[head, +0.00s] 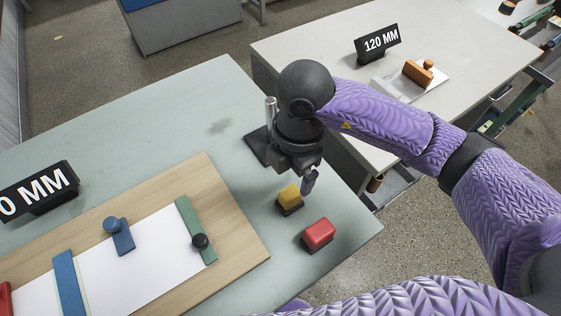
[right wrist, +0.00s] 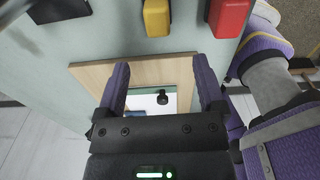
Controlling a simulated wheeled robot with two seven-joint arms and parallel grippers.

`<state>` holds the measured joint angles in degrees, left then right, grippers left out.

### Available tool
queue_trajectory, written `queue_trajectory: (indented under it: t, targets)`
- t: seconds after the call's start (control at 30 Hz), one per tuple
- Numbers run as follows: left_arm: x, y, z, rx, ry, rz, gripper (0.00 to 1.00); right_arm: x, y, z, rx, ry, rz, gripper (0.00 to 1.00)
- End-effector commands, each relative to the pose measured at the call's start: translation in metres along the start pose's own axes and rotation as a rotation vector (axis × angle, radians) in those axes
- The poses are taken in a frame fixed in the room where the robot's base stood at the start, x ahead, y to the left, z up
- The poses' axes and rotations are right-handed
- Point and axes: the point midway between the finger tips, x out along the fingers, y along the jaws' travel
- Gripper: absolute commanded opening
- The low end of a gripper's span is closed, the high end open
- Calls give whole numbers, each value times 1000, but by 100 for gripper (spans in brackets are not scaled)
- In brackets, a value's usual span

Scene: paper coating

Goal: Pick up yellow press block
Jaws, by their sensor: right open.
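The yellow press block (head: 289,197) has a dark base and sits on the grey-green table, right of the wooden board. In the right wrist view the yellow block (right wrist: 157,18) lies at the top, beyond and between the fingertips. My right gripper (head: 308,180) is just above and beside the yellow block in the head view, pointing down. In the right wrist view its two purple fingers (right wrist: 160,82) are spread apart with nothing between them. My left gripper is not in view.
A red block (head: 319,234) sits close to the yellow one, near the table's right edge. A wooden board (head: 236,245) holds white paper, blue and green bars. A dark stand (head: 258,147) with a metal post is behind my gripper. A second table (head: 295,50) stands beyond.

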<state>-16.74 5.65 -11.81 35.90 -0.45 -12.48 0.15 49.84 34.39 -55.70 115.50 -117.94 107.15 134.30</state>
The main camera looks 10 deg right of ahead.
Motion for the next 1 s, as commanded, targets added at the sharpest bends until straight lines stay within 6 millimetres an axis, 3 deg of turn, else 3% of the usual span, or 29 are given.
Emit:
queue_trajectory:
  t: [0.17,0.5,0.6,0.8,1.0]
  targets:
    - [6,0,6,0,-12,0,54,16,-1,10,33,-50,-11,88]
    - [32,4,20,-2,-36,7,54,90,7,8,30,-45,-12,88]
    - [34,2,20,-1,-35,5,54,99,7,8,28,-45,-10,88]
    - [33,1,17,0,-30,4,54,98,7,8,27,-44,-8,88]
    - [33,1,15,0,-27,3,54,98,7,8,27,-44,-7,48]
